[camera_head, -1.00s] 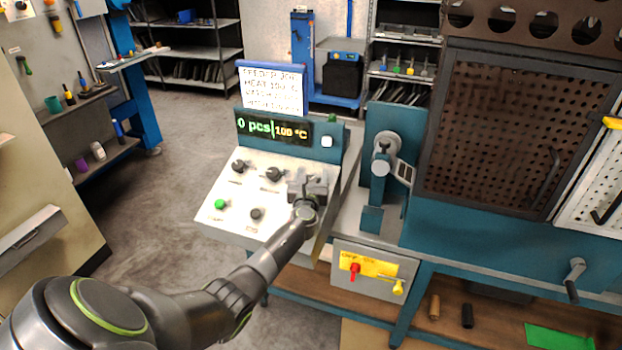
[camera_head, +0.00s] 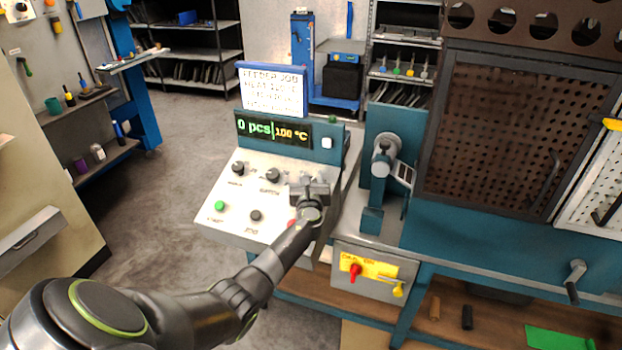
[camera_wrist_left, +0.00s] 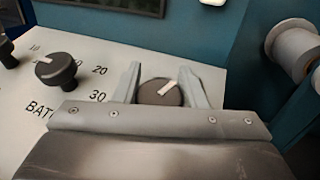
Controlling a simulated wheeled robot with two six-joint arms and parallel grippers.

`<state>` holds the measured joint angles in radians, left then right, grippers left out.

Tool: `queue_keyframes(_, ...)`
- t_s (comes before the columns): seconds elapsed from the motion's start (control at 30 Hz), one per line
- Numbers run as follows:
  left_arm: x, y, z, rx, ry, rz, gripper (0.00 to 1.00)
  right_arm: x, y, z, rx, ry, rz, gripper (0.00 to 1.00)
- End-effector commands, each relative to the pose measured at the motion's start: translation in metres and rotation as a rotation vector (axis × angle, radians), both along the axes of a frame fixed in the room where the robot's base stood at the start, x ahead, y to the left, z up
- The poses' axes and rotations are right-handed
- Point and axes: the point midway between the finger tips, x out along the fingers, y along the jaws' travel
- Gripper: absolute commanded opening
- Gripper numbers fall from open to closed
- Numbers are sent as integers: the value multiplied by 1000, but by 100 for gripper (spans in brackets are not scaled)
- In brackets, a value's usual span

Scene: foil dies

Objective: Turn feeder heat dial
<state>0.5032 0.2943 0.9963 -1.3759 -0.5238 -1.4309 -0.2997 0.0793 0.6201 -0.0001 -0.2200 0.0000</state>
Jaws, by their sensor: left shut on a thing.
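The feeder's control panel (camera_head: 235,230) slopes on a teal housing. The dark round heat dial (camera_wrist_left: 158,98) with a pale pointer mark is at its upper right; the mark points up and to the right in the wrist view. My left gripper (camera_head: 309,187) covers most of this dial in the head view. In the wrist view its two fingers (camera_wrist_left: 165,90) stand either side of the dial, shut on it. The dial's own scale is hidden. The display (camera_head: 273,130) reads 0 pcs and 100 °C. My right gripper is out of view.
A batch dial (camera_wrist_left: 55,69) sits left of the heat dial, and another dark knob (camera_head: 238,168) is farther left. A green button (camera_head: 219,206) and a black knob (camera_head: 256,215) are below. A job card (camera_head: 272,90) stands above the display. A press (camera_head: 384,160) stands to the right.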

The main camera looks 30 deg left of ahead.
Motion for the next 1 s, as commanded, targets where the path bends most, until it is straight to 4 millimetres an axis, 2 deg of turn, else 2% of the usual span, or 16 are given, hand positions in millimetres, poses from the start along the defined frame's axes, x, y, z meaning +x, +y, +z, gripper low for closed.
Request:
queue_keyframes(0.37, -2, 3, -4, -97, -22, 296, 15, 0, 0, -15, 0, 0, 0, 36)
queue_keyframes(0.7, -7, 6, -8, -191, -45, 596, 15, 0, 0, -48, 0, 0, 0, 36)
queue_keyframes(1.0, -11, 8, -9, -253, -58, 795, 15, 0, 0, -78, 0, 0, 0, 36)
